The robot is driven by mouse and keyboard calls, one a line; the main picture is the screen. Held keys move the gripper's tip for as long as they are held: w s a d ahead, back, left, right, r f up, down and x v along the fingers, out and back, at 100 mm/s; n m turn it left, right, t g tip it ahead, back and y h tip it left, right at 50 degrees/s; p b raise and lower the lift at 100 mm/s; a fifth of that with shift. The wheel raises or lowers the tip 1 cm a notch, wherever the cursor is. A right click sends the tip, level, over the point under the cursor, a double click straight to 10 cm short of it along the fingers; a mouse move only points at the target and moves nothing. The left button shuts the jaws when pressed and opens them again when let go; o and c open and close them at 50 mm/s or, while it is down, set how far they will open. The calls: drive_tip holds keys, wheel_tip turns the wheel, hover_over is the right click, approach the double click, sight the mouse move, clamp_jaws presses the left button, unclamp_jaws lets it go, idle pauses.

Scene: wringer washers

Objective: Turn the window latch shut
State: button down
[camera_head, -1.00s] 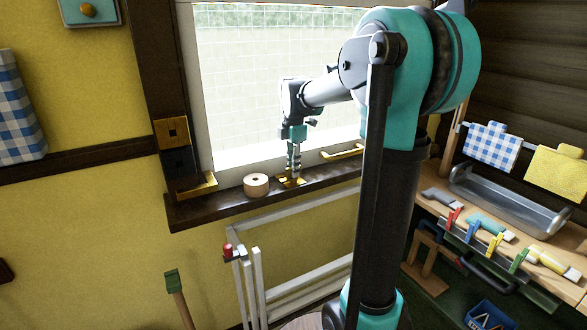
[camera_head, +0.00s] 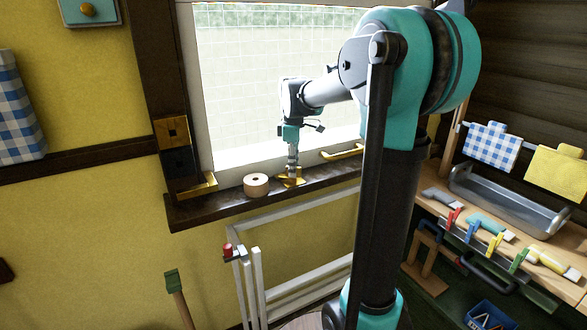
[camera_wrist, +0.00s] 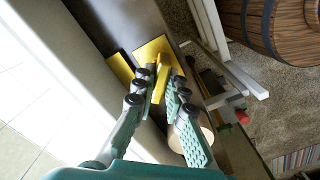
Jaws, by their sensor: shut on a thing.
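The window latch (camera_head: 290,182) is a brass-yellow piece on the dark window sill, just right of a round wooden spool. In the wrist view the latch (camera_wrist: 154,52) shows as a flat yellow plate with an upright fin. My gripper (camera_head: 292,174) points down onto the latch from above. In the wrist view its teal, padded fingers (camera_wrist: 164,84) stand on either side of the fin and are shut on it. The fingers partly hide the fin and the latch's near part.
The wooden spool (camera_head: 256,185) stands close left of the latch. A brass bracket (camera_head: 198,187) is at the sill's left end, and a brass bar (camera_head: 343,152) lies to the right. The white window frame (camera_head: 245,155) rises behind. A white rack (camera_head: 300,278) stands below the sill.

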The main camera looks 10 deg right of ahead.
drive_tip(key=m, duration=0.4)
drive_tip(key=shift+m, duration=0.3)
drive_tip(key=m, duration=0.4)
idle(0.3)
drive_tip(key=c, duration=1.6)
unclamp_jaws()
drive_tip(key=shift+o, duration=0.2)
drive_tip(key=shift+r, duration=0.1)
wheel_tip(320, 180, up, 12)
